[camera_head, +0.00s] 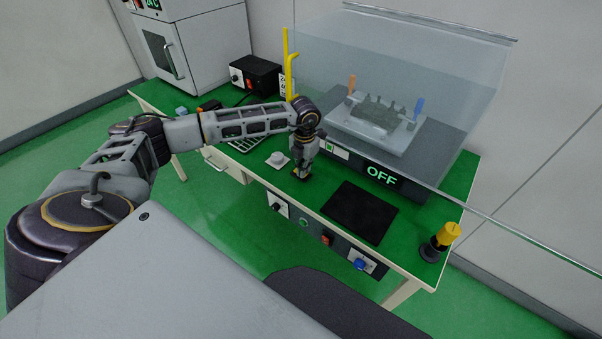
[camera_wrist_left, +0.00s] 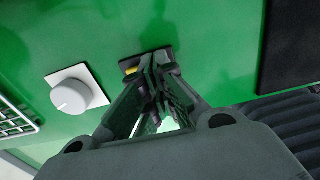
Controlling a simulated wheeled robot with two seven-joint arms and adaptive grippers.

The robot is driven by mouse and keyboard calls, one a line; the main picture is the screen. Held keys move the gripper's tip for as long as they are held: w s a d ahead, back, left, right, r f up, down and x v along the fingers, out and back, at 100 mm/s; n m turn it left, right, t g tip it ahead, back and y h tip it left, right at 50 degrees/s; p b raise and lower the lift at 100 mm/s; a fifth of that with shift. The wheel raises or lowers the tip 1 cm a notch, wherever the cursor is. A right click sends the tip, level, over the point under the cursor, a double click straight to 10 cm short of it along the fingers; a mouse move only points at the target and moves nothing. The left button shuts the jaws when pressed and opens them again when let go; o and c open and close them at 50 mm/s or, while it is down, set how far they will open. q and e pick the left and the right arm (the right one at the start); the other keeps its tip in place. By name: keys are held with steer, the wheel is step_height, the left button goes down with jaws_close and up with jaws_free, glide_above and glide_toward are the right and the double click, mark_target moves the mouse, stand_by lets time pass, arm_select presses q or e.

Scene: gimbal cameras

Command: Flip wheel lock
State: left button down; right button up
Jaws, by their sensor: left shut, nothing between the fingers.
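My left gripper (camera_head: 301,173) points down at the green bench top, just right of a white knob on a square plate (camera_head: 278,159). In the left wrist view its fingers (camera_wrist_left: 158,66) are shut with nothing between them. The fingertips are at a small dark plate with a yellow part (camera_wrist_left: 131,70), mostly hidden behind them; this may be the wheel lock, but I cannot tell its position or whether the fingers touch it. The knob (camera_wrist_left: 72,95) stands apart to the left in that view. My right gripper is not in view.
A black mat (camera_head: 360,212) lies right of the gripper. Behind is a machine with a clear cover (camera_head: 400,60) and an "OFF" display (camera_head: 381,175). A yellow-topped black post (camera_head: 440,241) stands at the right corner. A wire rack (camera_head: 245,138) is left of the knob.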

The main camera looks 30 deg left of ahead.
arm_select(q)
steer(key=shift+r, duration=0.1)
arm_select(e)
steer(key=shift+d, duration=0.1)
arm_select(q)
steer(key=shift+r, duration=0.15)
steer(key=shift+r+p, duration=0.6)
steer(key=shift+r, duration=0.3)
steer(key=shift+r+p, duration=0.6)
steer(key=shift+r, duration=0.15)
steer(key=shift+r+p, duration=0.45)
steer(key=shift+r, duration=0.35)
steer(key=shift+r+p, duration=0.4)
steer(key=shift+r, duration=0.35)
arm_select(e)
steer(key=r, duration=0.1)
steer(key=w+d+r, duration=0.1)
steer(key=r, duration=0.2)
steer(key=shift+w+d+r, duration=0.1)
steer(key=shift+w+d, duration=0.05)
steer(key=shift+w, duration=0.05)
